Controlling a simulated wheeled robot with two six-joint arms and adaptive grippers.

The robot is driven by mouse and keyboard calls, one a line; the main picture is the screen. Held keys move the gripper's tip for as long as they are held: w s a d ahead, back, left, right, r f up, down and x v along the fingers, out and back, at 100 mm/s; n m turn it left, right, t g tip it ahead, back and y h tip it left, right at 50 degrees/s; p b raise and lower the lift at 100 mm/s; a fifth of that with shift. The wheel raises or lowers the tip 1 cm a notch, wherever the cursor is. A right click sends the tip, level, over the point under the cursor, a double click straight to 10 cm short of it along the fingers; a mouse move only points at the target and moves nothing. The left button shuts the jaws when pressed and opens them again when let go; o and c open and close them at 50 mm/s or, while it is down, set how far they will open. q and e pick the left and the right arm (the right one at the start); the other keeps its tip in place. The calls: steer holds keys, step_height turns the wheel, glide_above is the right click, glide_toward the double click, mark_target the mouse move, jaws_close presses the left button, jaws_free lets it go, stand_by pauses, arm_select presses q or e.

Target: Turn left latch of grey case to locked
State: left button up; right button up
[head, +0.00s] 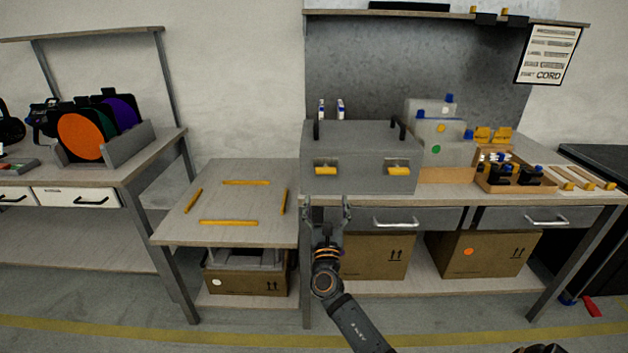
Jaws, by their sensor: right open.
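The grey case (350,150) stands shut on the right-hand workbench, with two dark handles on top. Its left latch (326,171) is a yellow tab on a pale plate on the case's front face. The right latch (399,171) is alike. Both tabs lie about horizontal; I cannot tell whether either is locked. My right gripper (327,204) is open and empty, its fingers pointing up in the picture, just below the left latch and apart from it. My left gripper is not in view.
Bins (437,140) and a wooden tray (515,188) of small parts stand right of the case. A lower table (228,208) with yellow strips is to the left. A drawer handle (396,222) juts out beneath the worktop, right of my gripper.

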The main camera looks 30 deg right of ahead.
mark_target(326, 171)
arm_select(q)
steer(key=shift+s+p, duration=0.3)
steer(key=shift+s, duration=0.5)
arm_select(e)
steer(key=x, duration=0.9)
steer(key=shift+w+d, duration=0.2)
steer(key=shift+w, duration=0.1)
steer(key=c, duration=1.1)
